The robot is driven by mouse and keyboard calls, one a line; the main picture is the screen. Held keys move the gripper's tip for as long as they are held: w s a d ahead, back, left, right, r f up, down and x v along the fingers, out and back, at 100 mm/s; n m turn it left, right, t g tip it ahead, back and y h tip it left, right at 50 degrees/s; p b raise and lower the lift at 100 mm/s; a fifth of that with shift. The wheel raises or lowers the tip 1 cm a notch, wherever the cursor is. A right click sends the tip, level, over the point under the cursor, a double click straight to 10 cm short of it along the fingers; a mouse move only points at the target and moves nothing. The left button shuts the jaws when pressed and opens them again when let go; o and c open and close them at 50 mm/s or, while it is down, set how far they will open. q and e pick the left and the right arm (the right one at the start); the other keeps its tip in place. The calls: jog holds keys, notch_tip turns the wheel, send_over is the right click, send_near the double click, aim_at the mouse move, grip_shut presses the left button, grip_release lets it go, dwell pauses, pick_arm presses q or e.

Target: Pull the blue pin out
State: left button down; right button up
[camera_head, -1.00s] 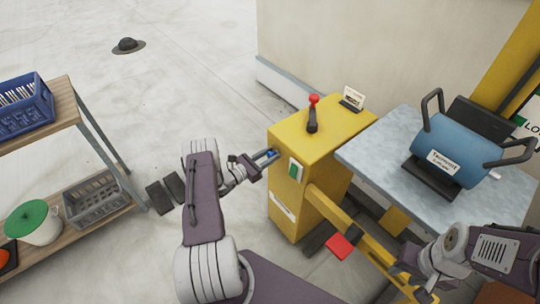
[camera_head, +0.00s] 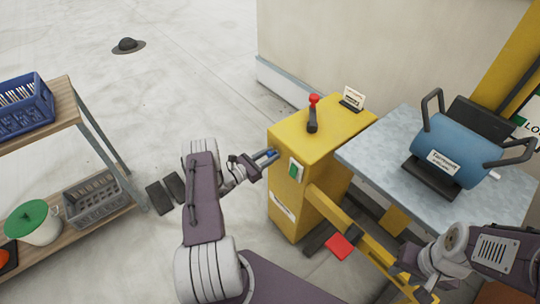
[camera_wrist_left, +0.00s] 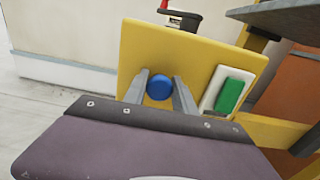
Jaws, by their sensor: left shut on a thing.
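The blue pin (camera_wrist_left: 159,87) sits at the side face of the yellow cabinet (camera_head: 285,172), left of a green switch (camera_head: 295,171). My left gripper (camera_head: 268,157) is at that face, shut on the pin. In the left wrist view its two fingers (camera_wrist_left: 159,92) stand on either side of the round blue end. Whether the pin is still seated in the cabinet is hidden from these views. My right gripper (camera_head: 420,290) is at the bottom right, near a yellow bar, away from the pin; its fingers are too unclear to tell.
A red-knobbed lever (camera_head: 313,113) and a small sign (camera_head: 352,99) stand on the cabinet top. A grey table (camera_head: 390,150) with a blue cylinder device (camera_head: 450,150) is to the right. A wooden shelf (camera_head: 60,110) with baskets stands at left. The floor between is mostly open.

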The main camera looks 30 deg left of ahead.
pick_arm(q)
jog(key=v, duration=0.4)
jog(key=shift+p, duration=0.4)
jog(key=shift+w, duration=0.15)
jog(key=c, duration=1.2)
grip_release()
jog(key=shift+o, duration=0.8)
send_near(269, 156)
jog(key=shift+v, duration=1.25)
